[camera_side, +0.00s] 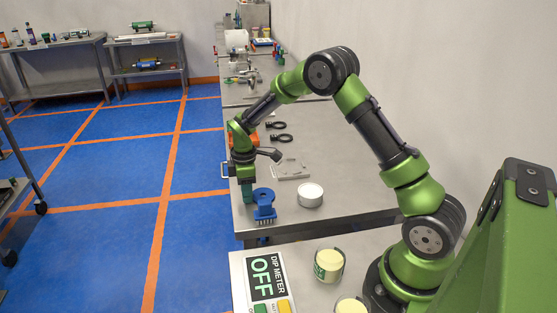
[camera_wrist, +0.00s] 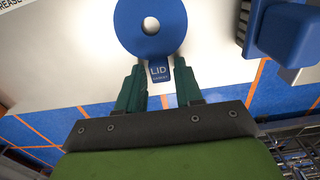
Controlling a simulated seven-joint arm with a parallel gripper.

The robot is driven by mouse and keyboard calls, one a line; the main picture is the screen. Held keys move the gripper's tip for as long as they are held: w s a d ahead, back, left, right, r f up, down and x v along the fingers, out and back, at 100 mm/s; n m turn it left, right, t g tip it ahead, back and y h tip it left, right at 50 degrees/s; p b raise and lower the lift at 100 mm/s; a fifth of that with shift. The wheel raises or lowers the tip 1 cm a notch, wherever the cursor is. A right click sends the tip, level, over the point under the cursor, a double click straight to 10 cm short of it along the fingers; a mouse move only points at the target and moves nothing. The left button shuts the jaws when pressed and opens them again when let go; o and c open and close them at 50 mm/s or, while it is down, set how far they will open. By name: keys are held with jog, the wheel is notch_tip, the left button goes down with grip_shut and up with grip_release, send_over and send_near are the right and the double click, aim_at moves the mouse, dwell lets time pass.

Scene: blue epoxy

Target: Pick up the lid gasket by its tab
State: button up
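The lid gasket (camera_wrist: 133,32) is a flat blue ring with a hole, lying on a pale surface at the top of the wrist view. Its short tab (camera_wrist: 159,73), printed with LID and a smaller line, points toward my gripper (camera_wrist: 160,72). My gripper's dark green fingers stand apart, one on each side of the tab, with a visible gap on both sides. I cannot tell how high the fingertips are above the surface. In the side view my gripper (camera_side: 247,196) points down at the table's left edge. I cannot make out the gasket there.
A blue stand (camera_side: 264,204) is just right of my gripper; a blue block (camera_wrist: 290,38) shows at the wrist view's upper right. A round white-topped tin (camera_side: 310,195), a clear plate (camera_side: 290,168) and black-handled tools (camera_side: 280,138) lie on the table. A DIP METER (camera_side: 262,283) is in front.

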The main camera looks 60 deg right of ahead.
grip_shut()
jog(key=shift+r, duration=2.5)
